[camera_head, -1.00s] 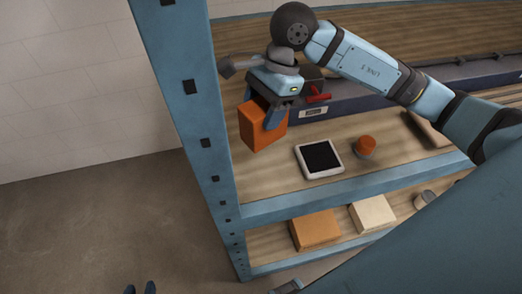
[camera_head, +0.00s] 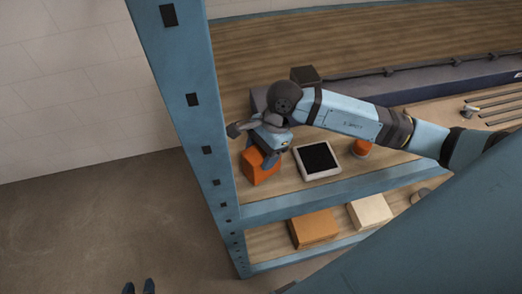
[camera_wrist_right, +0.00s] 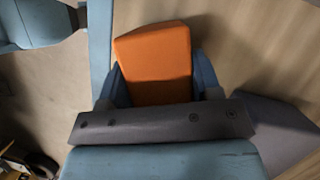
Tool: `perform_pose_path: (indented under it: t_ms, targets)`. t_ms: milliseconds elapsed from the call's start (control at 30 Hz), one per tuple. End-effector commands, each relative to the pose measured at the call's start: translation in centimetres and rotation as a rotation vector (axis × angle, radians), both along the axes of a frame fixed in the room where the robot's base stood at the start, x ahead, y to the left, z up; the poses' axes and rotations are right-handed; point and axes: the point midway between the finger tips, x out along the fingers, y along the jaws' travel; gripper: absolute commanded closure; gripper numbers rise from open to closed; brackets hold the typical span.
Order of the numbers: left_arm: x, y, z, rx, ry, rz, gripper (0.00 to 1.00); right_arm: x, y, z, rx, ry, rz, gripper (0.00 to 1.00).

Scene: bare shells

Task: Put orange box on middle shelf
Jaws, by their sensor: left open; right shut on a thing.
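The orange box (camera_head: 258,168) is between the fingers of my right gripper (camera_head: 268,158), low over the shelf board that holds the tablet, near the blue upright. I cannot tell whether its base touches the board. In the right wrist view, the orange box (camera_wrist_right: 154,62) shows between the two blue fingers of my right gripper (camera_wrist_right: 161,82), which is shut on it. The shelf board (camera_head: 290,183) is wooden with a blue front edge. My left gripper (camera_head: 140,287) shows only its fingertips at the bottom of the head view, open and empty, over the floor.
A white-framed tablet (camera_head: 318,160) lies just right of the box, with an orange round object (camera_head: 362,148) beyond it. The blue upright (camera_head: 205,140) is close on the left. A brown box (camera_head: 314,228) and a cream box (camera_head: 370,211) sit on the lower shelf.

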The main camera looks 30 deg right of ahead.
Motion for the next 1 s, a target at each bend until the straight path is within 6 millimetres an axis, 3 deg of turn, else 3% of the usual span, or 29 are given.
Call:
perform_pose_path:
  t_ms: [233, 267, 367, 767, 1000]
  targets:
    - [0.0, 0.0, -0.5, -0.001, 0.0, 0.001, 0.57, 0.0, 0.0, -0.4, 0.0, -0.001, 0.001, 0.71]
    - [0.0, 0.0, -0.4, -0.001, 0.001, 0.0, 0.57, 0.0, 0.0, -0.3, 0.0, 0.0, 0.0, 0.37]
    - [0.0, -0.1, -0.4, -0.002, 0.004, -0.001, 0.57, 0.0, 0.0, -0.2, 0.0, 0.0, 0.0, 0.16]
    - [-0.1, -0.2, -0.1, -0.003, 0.002, -0.003, 0.57, 0.1, -0.2, 0.5, -0.001, -0.003, -0.001, 0.16]
    - [-0.1, -0.2, -1.1, -0.005, 0.003, -0.003, 0.57, 0.5, -2.1, 4.8, -0.001, -0.007, -0.001, 0.16]
